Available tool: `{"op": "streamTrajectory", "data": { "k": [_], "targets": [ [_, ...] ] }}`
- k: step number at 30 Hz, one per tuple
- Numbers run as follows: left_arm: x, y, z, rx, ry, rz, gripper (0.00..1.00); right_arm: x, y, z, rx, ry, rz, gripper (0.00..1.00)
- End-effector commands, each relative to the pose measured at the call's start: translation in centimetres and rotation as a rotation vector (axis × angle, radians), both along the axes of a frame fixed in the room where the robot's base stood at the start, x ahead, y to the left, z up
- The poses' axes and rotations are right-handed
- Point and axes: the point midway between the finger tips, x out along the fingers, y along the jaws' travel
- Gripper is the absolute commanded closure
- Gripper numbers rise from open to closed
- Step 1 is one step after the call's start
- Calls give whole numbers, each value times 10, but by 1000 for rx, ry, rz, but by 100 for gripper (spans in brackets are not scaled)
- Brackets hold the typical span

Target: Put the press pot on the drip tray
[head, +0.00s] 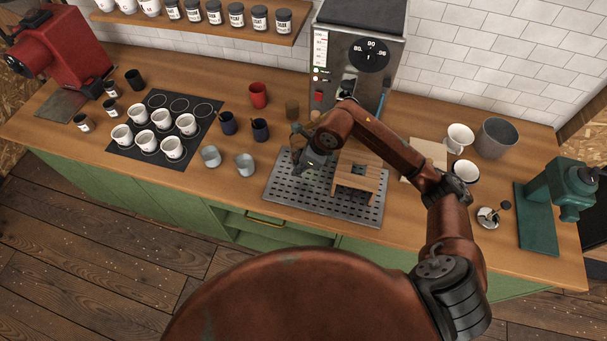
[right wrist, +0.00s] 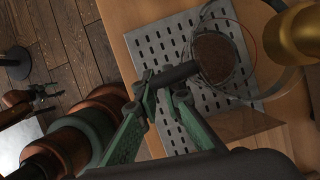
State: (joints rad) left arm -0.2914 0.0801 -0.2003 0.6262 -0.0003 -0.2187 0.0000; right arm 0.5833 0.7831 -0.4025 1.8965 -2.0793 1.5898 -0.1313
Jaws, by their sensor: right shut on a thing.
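My right gripper (head: 316,157) is shut on the dark handle of the press pot. In the right wrist view, my green fingers (right wrist: 166,84) close around that handle. The press pot (right wrist: 214,56) is clear glass with brown contents; in the head view it (head: 297,141) is partly hidden by my gripper. It appears over the back left part of the drip tray (head: 281,190), a slotted metal plate. I cannot tell whether its base touches the plate. What looks like my left gripper (right wrist: 44,92) shows small and dark at the left of the right wrist view; its fingers are unclear.
A wooden stand (head: 360,177) occupies the tray's right part. The grey machine (head: 358,50) stands behind. The tray's front left is bare.

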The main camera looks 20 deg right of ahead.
Motion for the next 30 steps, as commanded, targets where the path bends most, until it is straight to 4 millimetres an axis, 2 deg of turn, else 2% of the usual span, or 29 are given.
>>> {"op": "streamTrajectory", "data": {
  "k": [2,8,12,17,24,30],
  "targets": [
    [-8,0,2,1,10,2,60,2,1,-1,3,-1,-33,100],
    [-19,1,7,2,24,5,60,1,0,-34,3,4,-52,100],
    [-19,1,10,2,23,5,60,2,0,-53,2,1,-50,100],
    [-15,1,11,1,19,3,60,2,0,-65,3,0,-50,100],
    [-8,1,17,1,10,2,60,2,0,-94,3,1,-49,100],
    [-8,1,16,1,10,2,60,3,0,-98,2,-1,-48,100]
  ]
}}
